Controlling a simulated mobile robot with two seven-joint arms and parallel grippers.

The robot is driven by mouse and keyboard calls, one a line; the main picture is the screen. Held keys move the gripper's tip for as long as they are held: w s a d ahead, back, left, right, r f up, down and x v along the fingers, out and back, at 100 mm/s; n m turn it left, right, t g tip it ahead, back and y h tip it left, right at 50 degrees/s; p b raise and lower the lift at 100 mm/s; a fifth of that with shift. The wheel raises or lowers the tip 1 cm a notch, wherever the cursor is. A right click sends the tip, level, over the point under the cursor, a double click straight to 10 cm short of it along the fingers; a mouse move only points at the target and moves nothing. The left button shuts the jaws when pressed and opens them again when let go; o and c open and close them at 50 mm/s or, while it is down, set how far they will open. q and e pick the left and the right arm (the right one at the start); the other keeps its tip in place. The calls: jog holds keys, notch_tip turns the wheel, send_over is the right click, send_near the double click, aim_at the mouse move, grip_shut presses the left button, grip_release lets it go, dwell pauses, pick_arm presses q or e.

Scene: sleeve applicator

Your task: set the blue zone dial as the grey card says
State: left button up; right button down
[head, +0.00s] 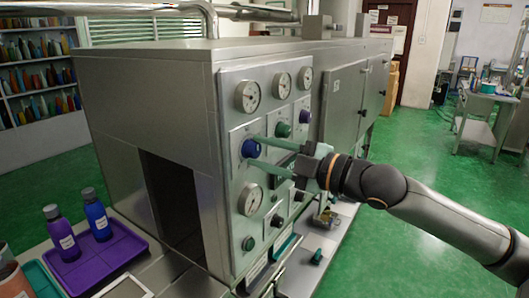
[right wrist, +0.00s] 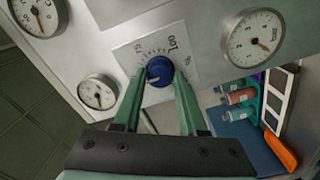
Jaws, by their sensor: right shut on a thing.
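The blue zone dial (head: 250,148) sits on the front panel of the steel machine, below a row of gauges. In the right wrist view the dial (right wrist: 160,72) is a round blue knob on a white plate with a tick scale and the figure 100 at upper right. The dial's pointer setting is too small to read. My right gripper (right wrist: 159,76) has its green fingers on either side of the dial, shut on it. In the head view its fingers reach in from the right. No grey card with readable writing shows. My left gripper is out of view.
A purple knob (head: 305,116) and a green knob (head: 283,130) are close to the right of the dial. A gauge (head: 250,199) is below it. Two bottles stand on a purple tray (head: 122,246) at left. An orange-ended item (right wrist: 281,150) lies at lower right in the wrist view.

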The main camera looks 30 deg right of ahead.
dwell(0.4)
jog(key=shift+c, duration=2.2)
grip_release()
jog(key=shift+v, duration=1.1)
jog(key=b+v, duration=0.2)
jog(key=v, duration=0.8)
jog(key=shift+s, duration=0.2)
jog(key=shift+d, duration=0.1)
